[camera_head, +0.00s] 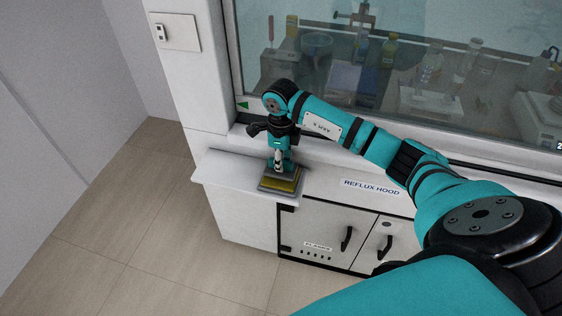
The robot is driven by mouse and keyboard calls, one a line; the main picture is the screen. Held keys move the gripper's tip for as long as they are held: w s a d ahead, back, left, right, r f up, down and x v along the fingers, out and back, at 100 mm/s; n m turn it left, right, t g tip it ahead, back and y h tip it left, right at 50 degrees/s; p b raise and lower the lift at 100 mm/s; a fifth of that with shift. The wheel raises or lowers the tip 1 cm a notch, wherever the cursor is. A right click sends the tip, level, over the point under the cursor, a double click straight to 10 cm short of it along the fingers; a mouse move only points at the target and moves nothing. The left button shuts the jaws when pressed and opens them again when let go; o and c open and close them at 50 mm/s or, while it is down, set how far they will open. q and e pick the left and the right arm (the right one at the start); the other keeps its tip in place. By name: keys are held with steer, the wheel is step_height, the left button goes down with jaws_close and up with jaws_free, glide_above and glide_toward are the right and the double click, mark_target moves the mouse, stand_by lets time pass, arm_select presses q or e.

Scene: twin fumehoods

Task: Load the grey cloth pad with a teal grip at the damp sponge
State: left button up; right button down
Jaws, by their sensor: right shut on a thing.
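My right gripper (279,160) points down at the left end of the white ledge in front of the hood. It is shut on the teal grip (288,165) of the grey cloth pad (279,172). The pad is low over the yellow damp sponge (280,184), which sits in a shallow dark tray at the ledge's front edge. The pad looks to be on or just above the sponge; I cannot tell if they touch. The gripper hides part of the grip and pad. My left gripper is out of view.
The white ledge (225,168) is bare left of the sponge. Behind it is the hood's glass sash (345,75), with bottles and glassware inside. A wall switch (174,32) is at upper left. Floor at left is clear.

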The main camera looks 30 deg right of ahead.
steer(key=shift+r+p, duration=1.35)
steer(key=shift+r, duration=1.2)
